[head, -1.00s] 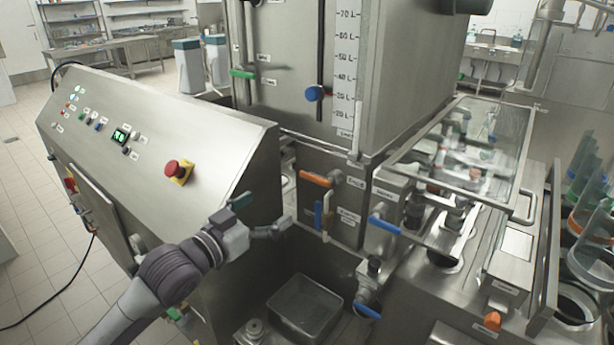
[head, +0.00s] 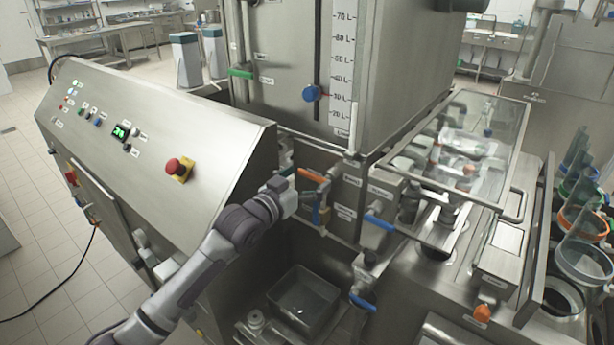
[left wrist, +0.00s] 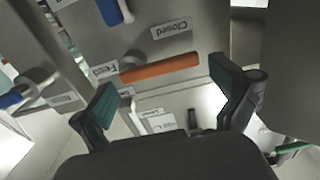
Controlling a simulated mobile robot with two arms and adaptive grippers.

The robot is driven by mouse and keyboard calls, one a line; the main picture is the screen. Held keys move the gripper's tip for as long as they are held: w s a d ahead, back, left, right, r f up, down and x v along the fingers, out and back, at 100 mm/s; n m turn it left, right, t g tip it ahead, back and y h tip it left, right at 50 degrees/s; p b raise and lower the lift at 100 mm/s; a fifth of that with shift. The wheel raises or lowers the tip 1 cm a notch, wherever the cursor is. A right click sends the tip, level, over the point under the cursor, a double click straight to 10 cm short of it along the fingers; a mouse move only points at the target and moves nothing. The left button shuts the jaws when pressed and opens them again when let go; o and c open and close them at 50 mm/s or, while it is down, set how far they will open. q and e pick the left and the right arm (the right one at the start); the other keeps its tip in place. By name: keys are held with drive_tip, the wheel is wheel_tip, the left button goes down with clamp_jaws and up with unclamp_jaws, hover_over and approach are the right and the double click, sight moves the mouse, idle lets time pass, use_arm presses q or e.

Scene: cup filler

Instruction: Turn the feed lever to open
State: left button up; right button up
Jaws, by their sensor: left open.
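The feed lever is an orange bar (head: 312,175) on the steel panel below the tank. In the left wrist view the orange lever (left wrist: 160,68) lies nearly crosswise, with a "Feed" label (left wrist: 103,70) near its left end and a "Closed" label (left wrist: 171,28) close by. My left gripper (head: 304,190) is at the lever, partly covering the area below it. In the left wrist view its two dark green fingers (left wrist: 165,84) are spread apart, one towards each end of the lever. Nothing is clamped between them. My right gripper is not in view.
The control cabinet with a red stop button (head: 180,167) stands left of my arm. A blue lever (head: 381,222) sticks out to the right of the feed lever, another blue lever (head: 362,303) is lower. A metal tray (head: 303,292) lies below. A clear guard (head: 470,140) is at right.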

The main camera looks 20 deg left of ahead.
use_arm(q)
drive_tip(key=shift+c, duration=0.2)
drive_tip(key=c, duration=1.4)
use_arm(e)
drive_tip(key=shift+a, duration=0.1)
